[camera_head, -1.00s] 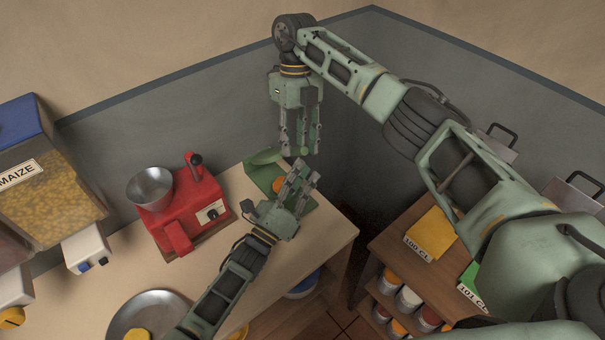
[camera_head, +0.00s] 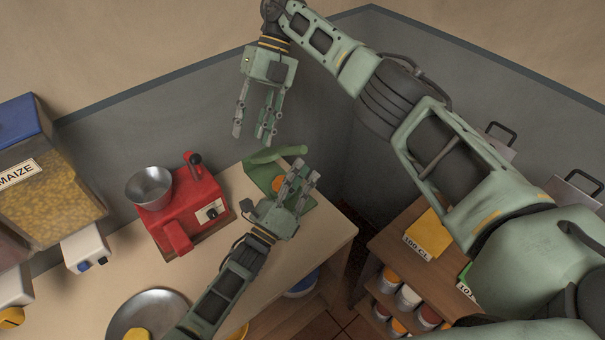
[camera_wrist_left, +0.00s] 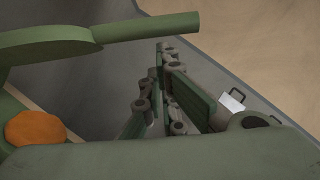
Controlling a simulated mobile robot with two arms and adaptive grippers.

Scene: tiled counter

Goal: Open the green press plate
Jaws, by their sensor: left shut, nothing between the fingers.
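The green press (camera_head: 256,174) stands near the right end of the counter, against the grey wall. Its green handle (camera_head: 277,155) sticks out to the right above the base, and it also crosses the top of the left wrist view (camera_wrist_left: 150,28). An orange lump (camera_head: 278,184) lies at the press, partly hidden by my left gripper; it shows at the left of the left wrist view (camera_wrist_left: 35,128). My left gripper (camera_head: 303,172) is shut and empty, in front of the press, below the handle. My right gripper (camera_head: 252,138) is open and empty, above and behind the press.
A red machine (camera_head: 185,212) with a metal bowl (camera_head: 149,187) stands left of the press. A metal plate (camera_head: 120,312) lies nearer on the counter. The maize dispenser (camera_head: 50,190) is at far left. A wooden shelf (camera_head: 385,240) with jars stands across a gap at right.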

